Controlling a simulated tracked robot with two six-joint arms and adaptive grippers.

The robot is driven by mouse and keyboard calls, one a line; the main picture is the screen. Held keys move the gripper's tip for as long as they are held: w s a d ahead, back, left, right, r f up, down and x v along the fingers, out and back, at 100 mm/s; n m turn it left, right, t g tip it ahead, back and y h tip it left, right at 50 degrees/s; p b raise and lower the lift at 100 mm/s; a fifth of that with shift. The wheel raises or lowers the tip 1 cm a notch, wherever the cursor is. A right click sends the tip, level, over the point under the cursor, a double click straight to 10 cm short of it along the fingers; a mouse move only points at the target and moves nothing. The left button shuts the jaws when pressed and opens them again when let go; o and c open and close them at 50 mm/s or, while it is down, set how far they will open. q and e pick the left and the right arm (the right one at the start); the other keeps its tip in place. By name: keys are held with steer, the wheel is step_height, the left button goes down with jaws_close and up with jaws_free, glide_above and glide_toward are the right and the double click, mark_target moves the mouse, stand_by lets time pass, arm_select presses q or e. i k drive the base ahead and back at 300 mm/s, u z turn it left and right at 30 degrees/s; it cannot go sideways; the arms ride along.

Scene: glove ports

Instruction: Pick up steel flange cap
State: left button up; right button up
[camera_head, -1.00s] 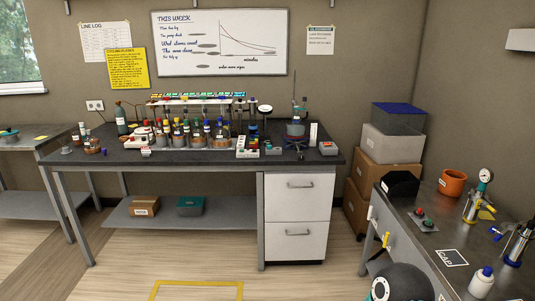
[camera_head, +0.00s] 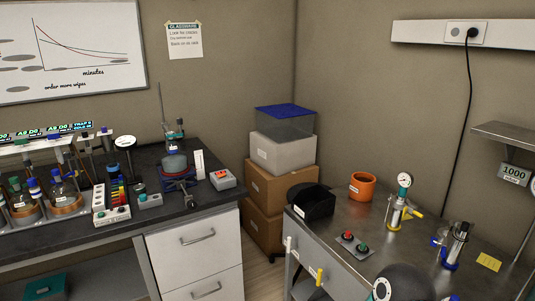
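I cannot single out a steel flange cap for sure. On the steel bench (camera_head: 345,268) at the right stands a steel cylinder with a blue clamp (camera_head: 456,243). Left of it stands a steel and brass fitting with a pressure gauge (camera_head: 395,213) and a yellow handle. A dark rounded part of my own arm shows at the bottom, in front of the bench, and hides part of the bench top. Neither gripper shows.
A black open bin (camera_head: 311,203), an orange pot (camera_head: 362,187) and a red-green button box (camera_head: 354,244) stand on the steel bench. Stacked boxes (camera_head: 281,190) stand in the corner. The dark bench (camera_head: 215,202) at left holds crowded glassware. A wall shelf (camera_head: 505,131) juts in at right.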

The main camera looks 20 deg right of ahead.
mark_target(463, 232)
steer(key=z, duration=0.45)
steer(key=i, duration=1.15)
steer(key=z, duration=0.65)
steer(key=k, duration=0.8)
steer(key=z, duration=0.2)
steer(key=i, duration=0.9)
steer(key=u, duration=0.1)
